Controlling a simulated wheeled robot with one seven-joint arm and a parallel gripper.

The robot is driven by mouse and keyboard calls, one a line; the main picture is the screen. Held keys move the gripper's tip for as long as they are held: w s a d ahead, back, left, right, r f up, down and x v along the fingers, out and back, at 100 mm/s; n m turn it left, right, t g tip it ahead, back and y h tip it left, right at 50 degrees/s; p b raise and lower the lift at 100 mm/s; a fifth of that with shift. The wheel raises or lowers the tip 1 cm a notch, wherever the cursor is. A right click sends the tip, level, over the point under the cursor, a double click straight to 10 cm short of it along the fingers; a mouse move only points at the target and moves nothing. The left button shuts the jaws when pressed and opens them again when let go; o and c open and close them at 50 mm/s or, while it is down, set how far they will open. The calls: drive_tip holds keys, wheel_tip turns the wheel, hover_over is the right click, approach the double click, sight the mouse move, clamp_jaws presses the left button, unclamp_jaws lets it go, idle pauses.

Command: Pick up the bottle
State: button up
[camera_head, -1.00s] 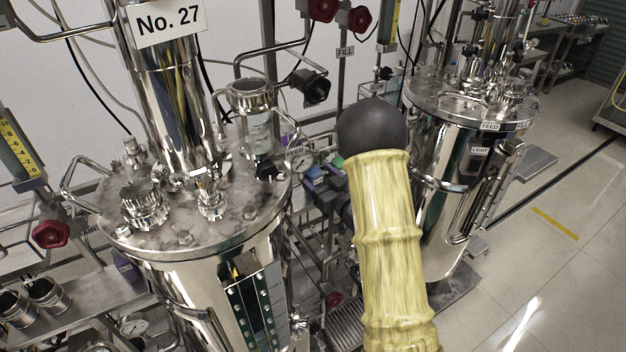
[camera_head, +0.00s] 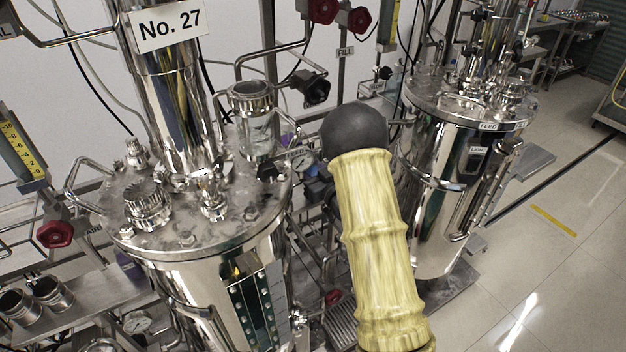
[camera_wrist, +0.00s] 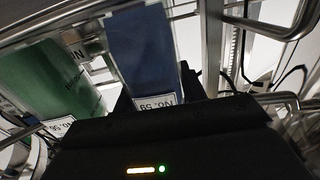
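In the wrist view a blue bottle-like container (camera_wrist: 143,48) with a white label reading "No. 59" is in front of my gripper (camera_wrist: 157,90). Its lower end lies between two dark finger shapes, one on each side. Whether they press on it cannot be told. A green container (camera_wrist: 48,84) with a white label stands to its left, apart from the fingers. In the head view my yellow-sleeved arm hides my gripper and most of this spot. Only a small blue patch (camera_head: 307,166) shows left of the arm, too small to identify.
A steel vessel (camera_head: 190,240) marked "No. 27" stands left of my arm, and another steel vessel (camera_head: 455,165) stands close on its right. Pipes, gauges and red valve knobs (camera_head: 322,10) crowd the back.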

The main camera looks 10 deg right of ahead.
drive_tip(key=c, duration=0.4)
drive_tip(key=shift+r, duration=0.1)
drive_tip(key=shift+c, duration=0.2)
drive_tip(key=shift+r, duration=0.55)
drive_tip(key=b+v, duration=1)
drive_tip(key=v, duration=0.8)
drive_tip(key=shift+b, duration=0.3)
drive_tip(key=shift+d+r, duration=0.1)
